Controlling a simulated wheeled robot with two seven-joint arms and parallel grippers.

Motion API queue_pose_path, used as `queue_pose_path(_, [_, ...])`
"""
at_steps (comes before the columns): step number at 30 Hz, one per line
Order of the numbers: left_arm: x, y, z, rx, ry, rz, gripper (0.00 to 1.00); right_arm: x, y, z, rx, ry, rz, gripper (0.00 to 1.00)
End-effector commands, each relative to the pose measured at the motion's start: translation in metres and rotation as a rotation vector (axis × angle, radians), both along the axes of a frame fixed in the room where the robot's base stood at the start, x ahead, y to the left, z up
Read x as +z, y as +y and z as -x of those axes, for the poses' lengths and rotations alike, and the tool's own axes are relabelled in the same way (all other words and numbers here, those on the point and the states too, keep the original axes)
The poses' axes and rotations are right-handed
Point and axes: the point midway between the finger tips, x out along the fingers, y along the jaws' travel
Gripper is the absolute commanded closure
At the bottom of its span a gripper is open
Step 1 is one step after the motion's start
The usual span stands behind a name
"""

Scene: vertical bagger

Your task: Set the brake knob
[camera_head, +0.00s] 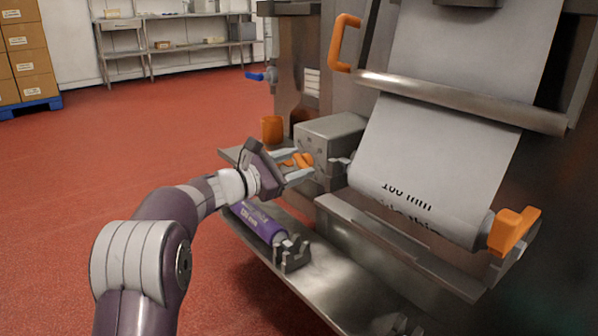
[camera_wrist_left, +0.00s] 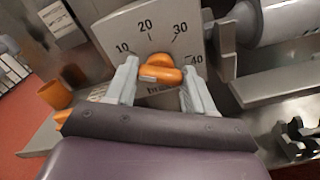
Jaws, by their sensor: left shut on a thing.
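The orange brake knob (camera_wrist_left: 160,70) sits on a grey dial plate marked 10, 20, 30 and 40 (camera_wrist_left: 150,28) in the left wrist view. Its grip lies roughly crosswise between the fingers; I cannot tell which number it points to. In the head view the knob (camera_head: 298,160) shows on the side of a grey metal box (camera_head: 330,128). My left gripper (camera_head: 300,166) is shut on the knob, one finger on each side, and the fingers also show in the left wrist view (camera_wrist_left: 160,82). My right gripper is not in view.
A printed film roll (camera_head: 430,170) hangs right of the box, with an orange handle (camera_head: 513,231) at its end. A purple roll (camera_head: 258,222) lies on the metal shelf (camera_head: 330,290) below my gripper. An orange cup-like piece (camera_head: 271,129) stands behind. Red floor is free at left.

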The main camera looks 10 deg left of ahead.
Motion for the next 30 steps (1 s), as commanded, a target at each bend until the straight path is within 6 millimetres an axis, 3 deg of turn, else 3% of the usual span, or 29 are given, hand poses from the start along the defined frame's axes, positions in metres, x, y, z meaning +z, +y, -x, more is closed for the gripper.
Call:
queue_pose_path(1, [-0.006, 0.000, 0.000, 0.001, -0.016, -0.018, 0.74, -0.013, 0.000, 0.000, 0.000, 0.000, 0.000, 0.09])
queue_pose_path(7, [-0.004, 0.000, 0.000, 0.001, -0.088, -0.110, 0.74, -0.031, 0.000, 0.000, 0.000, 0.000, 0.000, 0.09])
queue_pose_path(18, [0.000, 0.000, 0.001, 0.001, -0.360, -0.459, 0.74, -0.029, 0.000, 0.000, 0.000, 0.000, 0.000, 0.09])
queue_pose_path(30, [0.000, 0.000, 0.001, 0.002, -0.497, -0.632, 0.74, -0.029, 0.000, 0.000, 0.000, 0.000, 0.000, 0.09])
